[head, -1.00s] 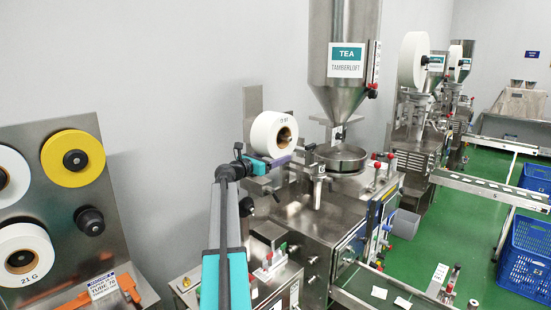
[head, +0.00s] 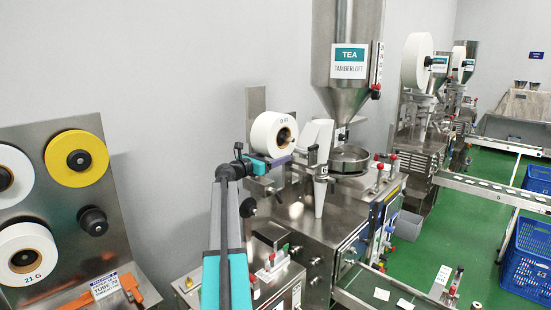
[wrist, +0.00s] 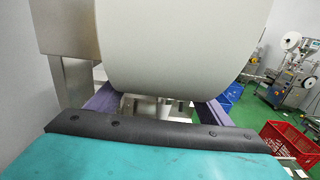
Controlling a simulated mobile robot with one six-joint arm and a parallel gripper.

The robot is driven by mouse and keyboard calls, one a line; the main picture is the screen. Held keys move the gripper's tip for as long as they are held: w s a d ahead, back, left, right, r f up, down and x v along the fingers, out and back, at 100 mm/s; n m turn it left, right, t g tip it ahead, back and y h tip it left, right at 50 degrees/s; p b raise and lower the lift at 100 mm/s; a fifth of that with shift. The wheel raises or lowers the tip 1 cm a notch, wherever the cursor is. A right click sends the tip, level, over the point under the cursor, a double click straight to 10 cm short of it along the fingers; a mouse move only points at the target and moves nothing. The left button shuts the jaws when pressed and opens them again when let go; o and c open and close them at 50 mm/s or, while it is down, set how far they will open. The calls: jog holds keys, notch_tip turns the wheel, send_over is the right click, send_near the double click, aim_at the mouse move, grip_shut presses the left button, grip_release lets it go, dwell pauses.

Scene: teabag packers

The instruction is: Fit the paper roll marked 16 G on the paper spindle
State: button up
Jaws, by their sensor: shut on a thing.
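A white paper roll (head: 266,126) with a brown core stands at the packing machine, against an upright metal plate (head: 255,100). Its marking is upside down and small; it looks like 16 G. My gripper (head: 276,159) is shut on the roll from below, with purple pads at its underside. The roll also fills the top of the wrist view (wrist: 180,45), between the pads of my gripper (wrist: 160,105). The paper spindle is hidden, but a white paper band (head: 316,132) now runs beside the roll down into a pale funnel-shaped former (head: 320,190).
A metal rack (head: 110,165) at the left holds a yellow roll (head: 77,158), a white roll marked 21 G (head: 28,253), another white roll and a bare black hub (head: 93,221). The tea hopper (head: 345,60) stands just right of the held roll.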

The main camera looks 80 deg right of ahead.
jog(key=shift+r, duration=0.1)
jog(key=o, duration=1.8)
jog(key=b+v, duration=0.5)
jog(key=v, duration=0.9)
jog(key=shift+d, duration=0.1)
